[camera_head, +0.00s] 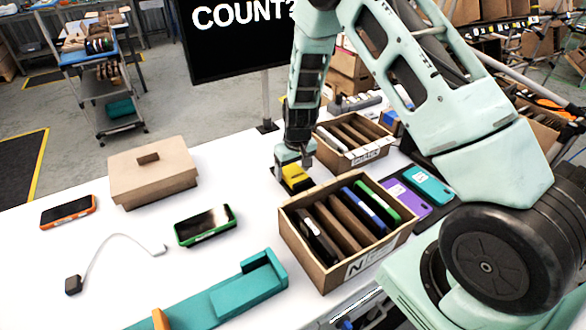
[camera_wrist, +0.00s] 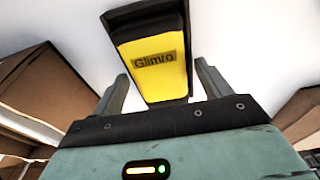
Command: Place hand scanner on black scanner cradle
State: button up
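A yellow scanner-like device (camera_wrist: 155,58) with black parts and a "Glimro" label shows in the wrist view. It also shows in the head view as a small yellow and black thing (camera_head: 295,174) on the white table. My gripper (camera_wrist: 161,72) is open, with one finger on each side of the device and white gaps visible between the fingers and it. In the head view my gripper (camera_head: 294,160) points down right at the device. I cannot tell whether the black part under the yellow is the device's own body or a separate black cradle.
A cardboard bin (camera_head: 300,262) with phones and dividers stands close in front, another bin (camera_head: 350,150) behind right. Purple (camera_head: 408,200) and teal (camera_head: 428,185) phones lie right. A lidded box (camera_head: 152,180), green phone (camera_head: 205,225), orange phone (camera_head: 68,212) and teal holder (camera_head: 215,300) lie left.

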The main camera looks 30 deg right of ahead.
aim_at(296, 173)
notch_tip(296, 173, up, 12)
jog(key=s+b, duration=0.2)
jog(key=s+a+r+n+y, duration=0.1)
jog(key=s+a+r, duration=0.3)
jog(key=a, duration=0.4)
jog(key=s+a+r+n+g, duration=0.1)
jog(key=s+a+r+n, duration=0.25)
jog(key=s+a, duration=0.7)
jog(key=s+a+r+n, duration=0.2)
jog(key=s+n, duration=0.1)
jog(key=s, duration=1.3)
jog(key=shift+s+a+r+g, duration=0.2)
jog(key=shift+s+r+g, duration=0.05)
jog(key=shift+s+g, duration=0.15)
